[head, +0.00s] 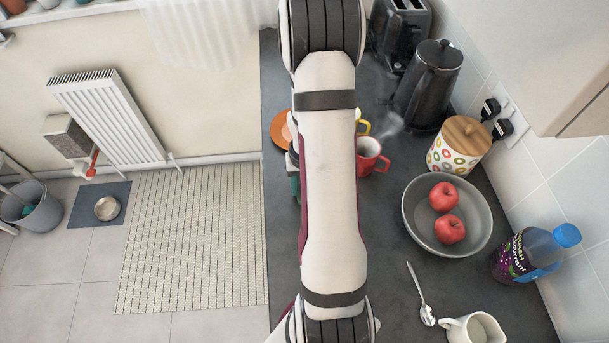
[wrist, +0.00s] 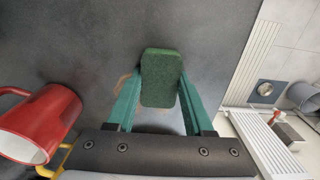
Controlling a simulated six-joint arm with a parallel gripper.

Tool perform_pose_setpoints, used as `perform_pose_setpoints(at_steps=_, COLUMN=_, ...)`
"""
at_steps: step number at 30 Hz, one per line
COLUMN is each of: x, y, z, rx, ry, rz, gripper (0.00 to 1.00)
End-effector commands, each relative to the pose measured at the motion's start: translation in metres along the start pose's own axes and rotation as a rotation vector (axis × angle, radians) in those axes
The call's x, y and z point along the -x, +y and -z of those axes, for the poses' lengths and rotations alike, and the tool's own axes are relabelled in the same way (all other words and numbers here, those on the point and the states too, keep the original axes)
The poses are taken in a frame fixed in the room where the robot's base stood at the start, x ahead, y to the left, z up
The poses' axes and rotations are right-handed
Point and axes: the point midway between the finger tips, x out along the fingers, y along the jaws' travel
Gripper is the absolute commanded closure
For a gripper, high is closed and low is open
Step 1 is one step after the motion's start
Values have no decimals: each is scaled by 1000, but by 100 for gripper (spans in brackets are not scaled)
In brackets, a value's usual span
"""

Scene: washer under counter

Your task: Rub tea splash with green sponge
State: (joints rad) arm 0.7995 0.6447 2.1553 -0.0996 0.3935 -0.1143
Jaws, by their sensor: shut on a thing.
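My gripper (wrist: 159,82) is shut on the green sponge (wrist: 161,66), which stands out between its two teal fingers in the wrist view. A thin brown curved mark, which looks like the edge of the tea splash (wrist: 122,82), shows on the dark counter just left of the sponge. The rest of the splash is hidden behind the sponge and fingers. I cannot tell whether the sponge touches the counter. In the head view my arm covers the splash and the sponge, and only a bit of teal finger (head: 295,185) shows at the arm's left side.
A red mug (wrist: 45,118) is left of my gripper, with a yellow mug (head: 363,127) close by. An orange plate (head: 279,130) lies near the counter's left edge. A fruit bowl (head: 418,233), spoon (head: 420,292), white mug (head: 472,330) and squash bottle (head: 525,256) are to the right.

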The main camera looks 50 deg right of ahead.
Motion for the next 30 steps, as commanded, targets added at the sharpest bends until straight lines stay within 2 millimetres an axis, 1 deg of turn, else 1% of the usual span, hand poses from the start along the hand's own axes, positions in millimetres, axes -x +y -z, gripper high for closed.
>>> perform_pose_setpoints(at_steps=1, x=0, y=0, z=-5, rx=0, ry=-2, rz=0, gripper=100)
perform_pose_setpoints(at_steps=7, x=0, y=18, z=-4, rx=-3, ry=-1, rz=0, gripper=100)
perform_pose_setpoints(at_steps=30, x=2, y=16, z=68, rx=0, ry=0, rz=0, gripper=100)
